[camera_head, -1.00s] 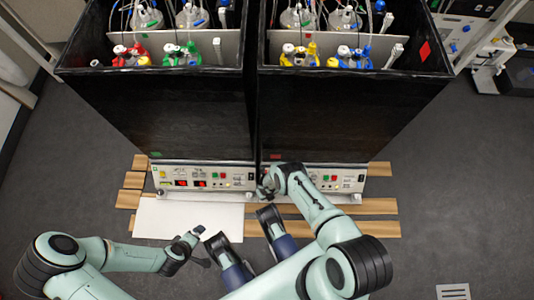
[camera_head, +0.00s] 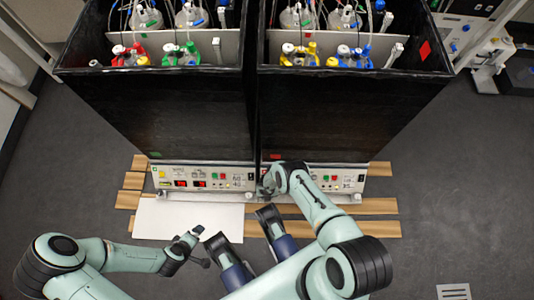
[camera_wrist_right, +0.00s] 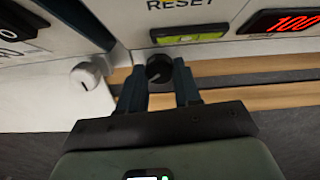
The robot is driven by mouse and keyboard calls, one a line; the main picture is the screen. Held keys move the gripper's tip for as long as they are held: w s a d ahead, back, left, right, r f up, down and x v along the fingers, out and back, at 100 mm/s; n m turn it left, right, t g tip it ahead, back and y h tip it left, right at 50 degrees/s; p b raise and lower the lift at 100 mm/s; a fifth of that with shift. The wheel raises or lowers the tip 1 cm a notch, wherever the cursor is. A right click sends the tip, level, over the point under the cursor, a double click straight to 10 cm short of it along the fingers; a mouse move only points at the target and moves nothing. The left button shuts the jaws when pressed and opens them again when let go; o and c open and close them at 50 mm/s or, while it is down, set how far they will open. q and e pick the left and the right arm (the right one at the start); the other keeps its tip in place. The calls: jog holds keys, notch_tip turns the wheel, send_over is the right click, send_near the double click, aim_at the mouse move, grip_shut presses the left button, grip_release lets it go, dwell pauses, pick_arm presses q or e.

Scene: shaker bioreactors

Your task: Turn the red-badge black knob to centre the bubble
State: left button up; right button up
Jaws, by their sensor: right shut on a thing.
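The black knob (camera_wrist_right: 159,69) sits low under the front edge of a control panel in the right wrist view, with a pale line on its face. My right gripper (camera_wrist_right: 160,80) is shut on it, one finger on each side. In the head view the right gripper (camera_head: 267,187) is at the lower left corner of the right bioreactor, below its red badge (camera_head: 276,156), and hides the knob there. My left gripper (camera_head: 196,233) is over the white sheet, away from the bioreactors; its jaw opening is too small to tell. I cannot make out the bubble.
A white knob (camera_wrist_right: 86,77) is left of the black one in the wrist view. Above are a green label (camera_wrist_right: 190,36) and a red display (camera_wrist_right: 290,22). The left bioreactor (camera_head: 160,115) stands close beside the right one (camera_head: 350,120). Wooden strips (camera_head: 376,206) lie on the floor.

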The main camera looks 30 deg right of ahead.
pick_arm(q)
jog(key=shift+s+d+r, duration=0.1)
jog(key=shift+s, duration=0.05)
pick_arm(e)
jog(key=shift+m, duration=2.3)
jog(key=o, duration=0.8)
jog(key=shift+c, duration=0.2)
pick_arm(q)
jog(key=shift+r, duration=0.1)
pick_arm(e)
jog(key=shift+r, duration=0.1)
pick_arm(q)
jog(key=s+d+r+g+h+p, duration=0.1)
jog(key=s+d+r+g+p, duration=0.2)
jog(key=s+d+r+p, duration=0.2)
jog(key=shift+s+r+m+g+h+p, duration=0.35)
jog(key=shift+s+r+p, duration=1.45)
jog(key=shift+s, duration=1.05)
pick_arm(e)
notch_tip(320, 180, up, 13)
jog(key=shift+r, duration=0.15)
pick_arm(q)
jog(key=shift+a+r, duration=0.1)
jog(key=shift+r, duration=0.05)
